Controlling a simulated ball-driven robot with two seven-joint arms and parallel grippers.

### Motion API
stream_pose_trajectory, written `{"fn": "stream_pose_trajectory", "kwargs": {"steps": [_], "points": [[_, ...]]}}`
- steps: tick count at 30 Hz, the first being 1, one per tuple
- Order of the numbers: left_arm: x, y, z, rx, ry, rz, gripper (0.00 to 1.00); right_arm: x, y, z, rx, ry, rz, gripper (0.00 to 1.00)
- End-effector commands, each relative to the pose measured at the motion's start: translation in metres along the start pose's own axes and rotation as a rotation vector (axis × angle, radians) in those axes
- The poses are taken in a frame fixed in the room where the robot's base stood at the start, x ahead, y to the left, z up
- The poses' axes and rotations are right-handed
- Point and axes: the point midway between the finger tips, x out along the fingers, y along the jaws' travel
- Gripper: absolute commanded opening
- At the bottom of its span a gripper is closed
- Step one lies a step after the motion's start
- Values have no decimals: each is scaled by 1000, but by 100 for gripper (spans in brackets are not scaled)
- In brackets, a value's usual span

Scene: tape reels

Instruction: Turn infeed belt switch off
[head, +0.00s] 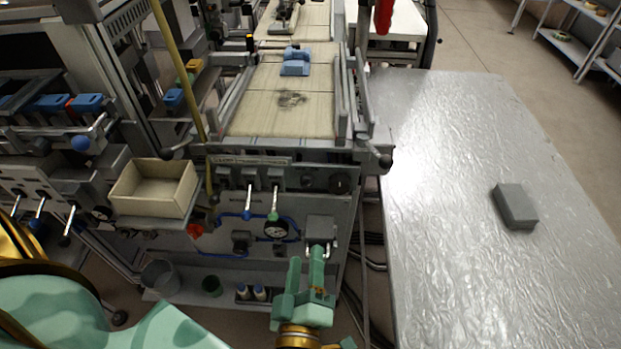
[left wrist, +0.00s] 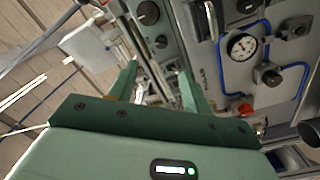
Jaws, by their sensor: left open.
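A dark rotary knob (head: 340,183) sits at the panel's upper right. I cannot read which control is the infeed belt switch. The infeed belt (head: 265,110) is pale and carries a blue block. My left gripper (head: 305,258) is open and empty, in front of a grey box (head: 320,229) low on the panel. In the left wrist view its fingers (left wrist: 157,72) point toward the panel, touching nothing I can make out.
A cream tray (head: 155,188) juts out at left. A shiny grey table (head: 460,190) with a grey block (head: 515,205) stands at right.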

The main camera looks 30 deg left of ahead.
Motion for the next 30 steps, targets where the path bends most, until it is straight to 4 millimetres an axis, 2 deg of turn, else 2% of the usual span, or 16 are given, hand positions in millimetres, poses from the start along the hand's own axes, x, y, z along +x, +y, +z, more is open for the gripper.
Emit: {"fn": "stream_pose_trajectory", "kwargs": {"steps": [5,9,15,21,25,30], "points": [[15,-2,-4,-32,6,-35,49,6,-5,15,-1,-24,-7,36],[46,-4,-2,-31,7,-33,49,17,-8,25,-1,-43,-13,36],[99,-7,-2,-29,7,-32,49,38,-7,29,-2,-56,-15,36],[140,-8,-2,-29,6,-32,49,55,-7,33,-1,-67,-17,36],[155,-7,-4,-29,6,-33,49,61,-7,36,-1,-73,-18,36],[162,-5,-5,-29,6,-32,49,62,-6,36,-1,-75,-17,36]]}}
